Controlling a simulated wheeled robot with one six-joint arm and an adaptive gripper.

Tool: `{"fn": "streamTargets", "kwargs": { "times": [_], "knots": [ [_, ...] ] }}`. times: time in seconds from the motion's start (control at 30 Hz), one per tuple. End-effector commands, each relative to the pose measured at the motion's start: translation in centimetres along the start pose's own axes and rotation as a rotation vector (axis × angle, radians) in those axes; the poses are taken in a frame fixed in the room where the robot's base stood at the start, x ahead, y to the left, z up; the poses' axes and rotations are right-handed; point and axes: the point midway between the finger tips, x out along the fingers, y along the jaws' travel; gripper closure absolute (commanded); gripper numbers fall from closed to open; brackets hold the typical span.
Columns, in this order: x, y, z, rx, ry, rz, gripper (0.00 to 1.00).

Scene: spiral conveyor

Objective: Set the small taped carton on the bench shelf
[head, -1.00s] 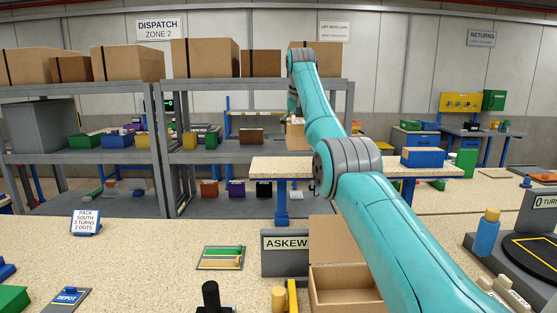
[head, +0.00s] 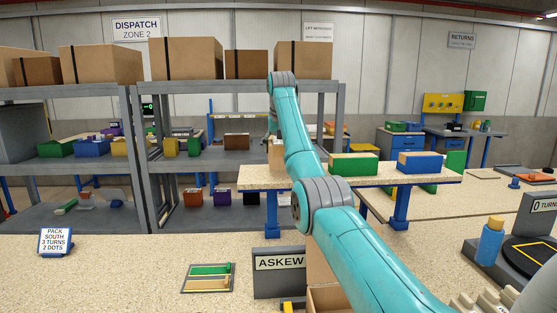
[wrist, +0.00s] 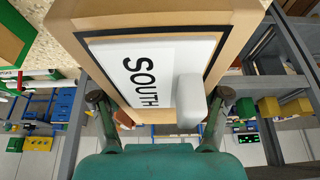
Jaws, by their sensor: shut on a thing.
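A tan carton with dark tape edges and a white SOUTH label (wrist: 135,70) fills the top middle of the wrist view. My gripper (wrist: 160,98) is shut on it, one finger at each side. A pale rounded piece stands out from the label between the fingers. In the head view the carton (head: 275,154) shows only in part, left of my arm, over the left end of the raised speckled bench shelf (head: 435,176). My arm hides the gripper there. I cannot tell whether the carton touches the shelf.
A green box (head: 354,163) and a blue box (head: 419,163) with tan tops stand on the shelf, right of my arm. Grey racks (head: 140,150) with cartons and bins stand behind. An ASKEW sign (head: 279,263) and open carton (head: 325,297) are in front.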

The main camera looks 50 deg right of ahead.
Motion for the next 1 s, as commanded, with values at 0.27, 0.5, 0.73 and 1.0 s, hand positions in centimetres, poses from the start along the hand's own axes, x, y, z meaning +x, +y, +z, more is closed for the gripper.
{"fn": "streamTargets", "kwargs": {
  "times": [0.27,0.5,0.73,1.0],
  "knots": [
    [2.7,0.0,1.1,0.0,0.0,0.0,0.8],
    [3.7,0.0,1.6,0.0,0.002,0.0,0.8],
    [4.0,0.0,1.7,0.0,0.001,0.0,0.8],
    [4.0,0.0,1.7,0.0,-0.001,0.0,0.0]
  ]
}}
